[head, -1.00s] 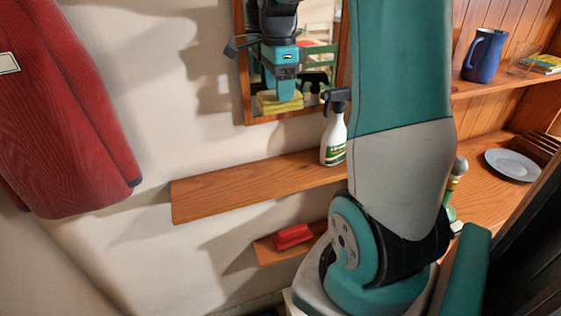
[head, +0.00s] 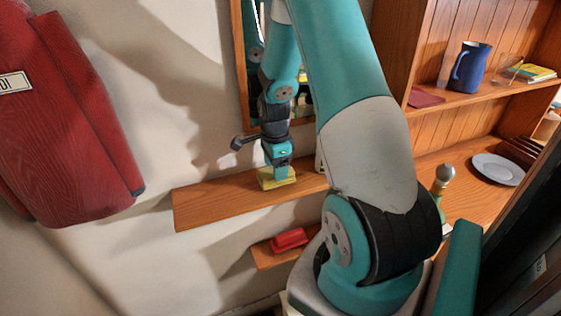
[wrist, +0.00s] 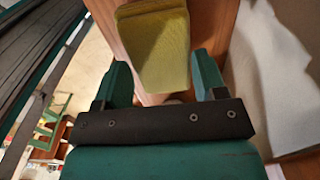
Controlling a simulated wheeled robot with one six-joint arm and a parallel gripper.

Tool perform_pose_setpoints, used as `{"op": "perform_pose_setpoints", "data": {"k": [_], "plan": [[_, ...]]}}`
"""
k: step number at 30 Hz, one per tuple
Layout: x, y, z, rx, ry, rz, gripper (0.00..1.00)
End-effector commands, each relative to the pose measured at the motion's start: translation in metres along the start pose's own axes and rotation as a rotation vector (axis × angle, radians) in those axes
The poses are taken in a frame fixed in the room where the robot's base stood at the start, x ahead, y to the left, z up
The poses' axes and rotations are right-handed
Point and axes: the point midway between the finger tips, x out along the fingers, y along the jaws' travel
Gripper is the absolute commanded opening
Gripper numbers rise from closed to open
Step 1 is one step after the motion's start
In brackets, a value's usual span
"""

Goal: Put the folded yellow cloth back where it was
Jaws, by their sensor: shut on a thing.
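The folded yellow cloth (head: 282,184) is at the wooden wall shelf (head: 215,201), right of its left end. My gripper (head: 280,174) points down and is shut on the cloth from above. I cannot tell whether the cloth rests on the shelf or hangs just above it. In the wrist view the cloth (wrist: 157,50) shows at and beyond the fingertips of my gripper (wrist: 160,75), with the shelf's wood behind it.
A wood-framed mirror (head: 240,60) hangs above the shelf. My arm hides most of the spray bottle. A red object (head: 290,239) lies on a lower shelf. A blue pitcher (head: 468,68) and a plate (head: 497,169) stand at right. The shelf's left part is bare.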

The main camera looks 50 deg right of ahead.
Motion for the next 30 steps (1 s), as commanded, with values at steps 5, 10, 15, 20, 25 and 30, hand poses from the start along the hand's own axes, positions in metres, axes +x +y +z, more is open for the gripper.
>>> {"op": "perform_pose_setpoints", "data": {"k": [5, 10, 15, 20, 25, 30], "plan": [[0.004, 0.000, 0.000, 0.001, 0.001, -0.003, 0.39], [0.005, 0.002, 0.002, 0.001, 0.002, -0.003, 0.39], [0.008, 0.000, 0.001, 0.001, 0.001, -0.002, 0.76], [0.008, 0.000, 0.000, 0.001, 0.001, -0.002, 0.90], [0.007, 0.001, 0.002, 0.001, 0.002, -0.002, 0.90], [-0.007, 0.000, 0.001, 0.001, 0.002, -0.007, 0.90]]}}
